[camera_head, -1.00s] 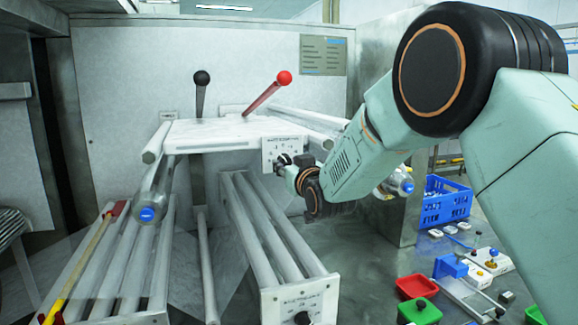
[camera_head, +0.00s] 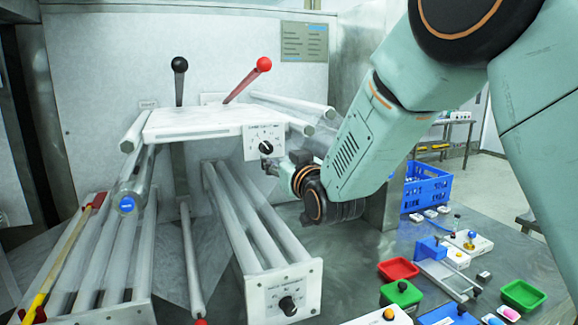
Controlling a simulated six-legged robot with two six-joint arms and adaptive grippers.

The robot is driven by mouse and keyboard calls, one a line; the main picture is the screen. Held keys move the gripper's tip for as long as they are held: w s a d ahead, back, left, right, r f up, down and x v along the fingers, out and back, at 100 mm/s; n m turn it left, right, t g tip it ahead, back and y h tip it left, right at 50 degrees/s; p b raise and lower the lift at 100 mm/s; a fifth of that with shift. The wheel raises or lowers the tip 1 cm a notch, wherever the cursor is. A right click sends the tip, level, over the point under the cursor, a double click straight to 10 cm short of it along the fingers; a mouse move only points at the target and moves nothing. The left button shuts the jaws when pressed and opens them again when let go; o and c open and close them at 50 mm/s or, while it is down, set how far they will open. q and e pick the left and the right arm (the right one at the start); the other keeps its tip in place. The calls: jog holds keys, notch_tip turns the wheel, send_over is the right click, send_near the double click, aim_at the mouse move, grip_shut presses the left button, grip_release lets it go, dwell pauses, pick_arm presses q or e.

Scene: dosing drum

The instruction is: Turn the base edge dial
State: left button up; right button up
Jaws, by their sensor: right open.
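A black dial (camera_head: 265,147) sits on a small white labelled panel at the front edge of the raised white plate (camera_head: 205,123). A second black dial (camera_head: 288,305) is on the lower white end panel (camera_head: 265,292). The small lettering beside both is too blurred to read surely. My right gripper (camera_head: 272,167) is open and empty, its tips just below and right of the upper dial. I cannot tell whether they touch the panel. The left gripper is out of view.
Black (camera_head: 180,80) and red (camera_head: 250,79) knobbed levers rise behind the plate. White rails run beneath it. A blue crate (camera_head: 428,190), red tray (camera_head: 398,269) and green tray (camera_head: 522,295) stand at right.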

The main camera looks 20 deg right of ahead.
jog(key=shift+s+d, duration=0.1)
jog(key=shift+s, duration=2.15)
jog(key=shift+w, duration=0.1)
jog(key=shift+f, duration=0.1)
